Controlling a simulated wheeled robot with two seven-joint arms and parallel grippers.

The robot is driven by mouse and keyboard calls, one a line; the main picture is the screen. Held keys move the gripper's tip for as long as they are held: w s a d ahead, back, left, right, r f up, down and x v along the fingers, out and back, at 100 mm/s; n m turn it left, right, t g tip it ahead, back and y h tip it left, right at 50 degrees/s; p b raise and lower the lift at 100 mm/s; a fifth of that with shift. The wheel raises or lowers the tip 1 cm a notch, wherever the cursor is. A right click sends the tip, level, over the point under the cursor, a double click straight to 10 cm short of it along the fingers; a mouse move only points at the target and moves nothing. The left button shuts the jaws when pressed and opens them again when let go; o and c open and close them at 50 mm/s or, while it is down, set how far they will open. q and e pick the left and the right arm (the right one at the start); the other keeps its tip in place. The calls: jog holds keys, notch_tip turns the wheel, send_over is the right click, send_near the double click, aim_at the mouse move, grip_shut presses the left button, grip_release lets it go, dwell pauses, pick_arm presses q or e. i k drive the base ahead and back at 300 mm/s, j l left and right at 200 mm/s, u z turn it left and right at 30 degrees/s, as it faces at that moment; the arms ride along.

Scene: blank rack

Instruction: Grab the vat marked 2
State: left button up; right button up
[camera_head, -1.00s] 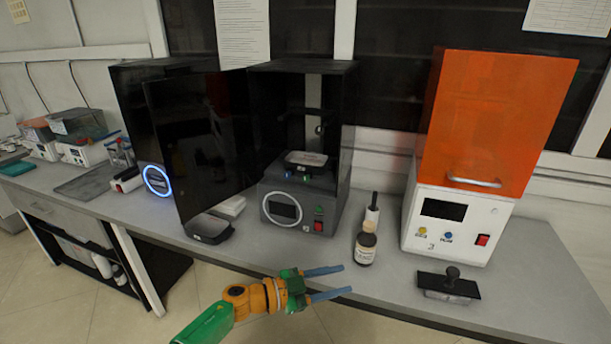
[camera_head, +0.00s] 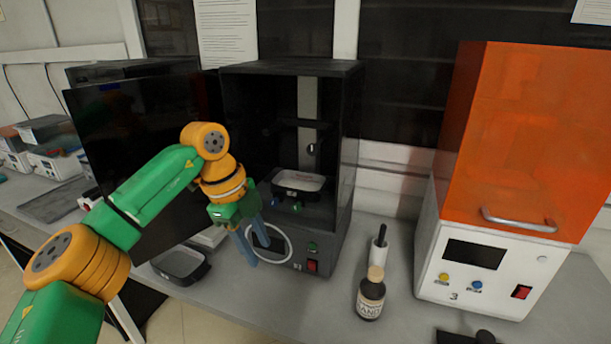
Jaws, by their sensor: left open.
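A black vat (camera_head: 180,266) lies on the bench in front of the open dark door; any number on it is too small to read. Another shallow vat with a pale inside (camera_head: 300,182) sits on the platform inside the open black printer (camera_head: 318,238); I cannot read a mark on it either. My left gripper (camera_head: 267,256) is open and empty, with blue fingers pointing down in front of the printer's round dial. It is right of the bench vat and below and left of the vat in the printer. My right gripper is out of view.
The dark open door (camera_head: 140,150) stands behind my left arm. A brown bottle (camera_head: 371,294) stands right of the printer, with a white dark-topped bottle (camera_head: 379,250) behind it. An orange-hooded machine (camera_head: 475,270) stands at right. A dark handled tool (camera_head: 470,337) is cut off at the bottom edge.

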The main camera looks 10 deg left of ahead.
aim_at(313, 186)
jog(key=i, duration=0.9)
